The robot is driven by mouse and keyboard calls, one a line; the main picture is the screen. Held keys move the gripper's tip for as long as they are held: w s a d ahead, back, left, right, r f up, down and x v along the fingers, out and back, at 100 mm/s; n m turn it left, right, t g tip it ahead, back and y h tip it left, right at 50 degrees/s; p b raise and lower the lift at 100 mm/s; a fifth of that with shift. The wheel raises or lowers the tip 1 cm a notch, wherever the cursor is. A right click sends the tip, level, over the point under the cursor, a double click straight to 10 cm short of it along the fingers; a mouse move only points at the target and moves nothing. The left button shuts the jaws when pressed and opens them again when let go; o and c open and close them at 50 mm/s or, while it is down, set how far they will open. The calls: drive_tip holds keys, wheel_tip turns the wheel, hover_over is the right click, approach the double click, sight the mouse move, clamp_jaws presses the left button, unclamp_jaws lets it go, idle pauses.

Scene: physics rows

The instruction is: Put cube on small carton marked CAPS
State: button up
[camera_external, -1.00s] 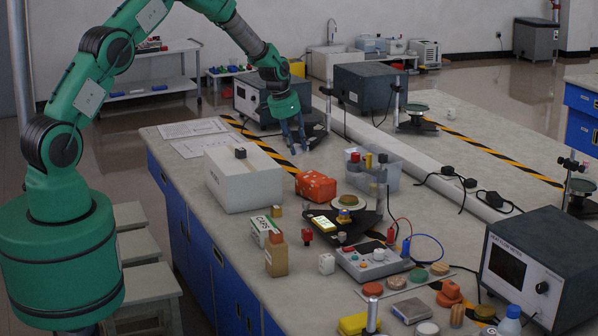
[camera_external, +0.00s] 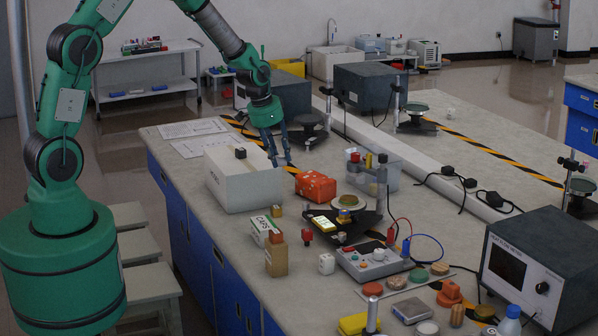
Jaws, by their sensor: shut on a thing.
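My gripper (camera_external: 280,157) hangs over the bench beside the right end of a big white box, its fingers pointing down. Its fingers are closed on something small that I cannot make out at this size. The small carton marked CAPS (camera_external: 264,231) is white and green and stands near the bench's left edge, below and left of the gripper in the picture. A small tan block (camera_external: 277,211) shows just behind it. A white cube (camera_external: 326,264) and a small red block (camera_external: 307,236) sit to the carton's right.
The white box (camera_external: 238,185) with a dark knob stands between my arm and the carton. An orange box (camera_external: 316,187) lies right of the gripper. A tan carton (camera_external: 277,262) stands in front of the CAPS carton. Instruments and discs crowd the bench to the right.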

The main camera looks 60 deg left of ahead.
drive_tip(key=m+b, duration=0.1)
drive_tip(key=b, duration=0.2)
hover_over(265, 223)
drive_tip(key=s+a, duration=0.3)
drive_tip(key=a, duration=0.2)
drive_tip(key=f, duration=0.1)
drive_tip(key=s+d+f+b, duration=0.1)
drive_tip(key=s+d+f, duration=0.1)
drive_tip(key=s, duration=0.5)
drive_tip(key=s+d+f+m+b, duration=0.1)
drive_tip(key=s+d+f, duration=0.1)
drive_tip(key=s+d, duration=0.2)
drive_tip(key=s, duration=0.3)
drive_tip(key=shift+d+f, duration=0.1)
drive_tip(key=w+b, duration=0.1)
drive_tip(key=w, duration=0.4)
drive_tip(key=w+f, duration=0.1)
drive_tip(key=w, duration=0.4)
drive_tip(key=w+a+b, duration=0.1)
drive_tip(key=w, duration=0.4)
drive_tip(key=shift+f+b, duration=0.2)
drive_tip(key=shift+b, duration=0.15)
drive_tip(key=shift+w+f, duration=0.15)
drive_tip(key=shift+w, duration=0.35)
drive_tip(key=shift+s+f+b, duration=0.1)
drive_tip(key=shift+f+b, duration=0.65)
drive_tip(key=shift+f, duration=0.9)
drive_tip(key=shift+f, duration=0.15)
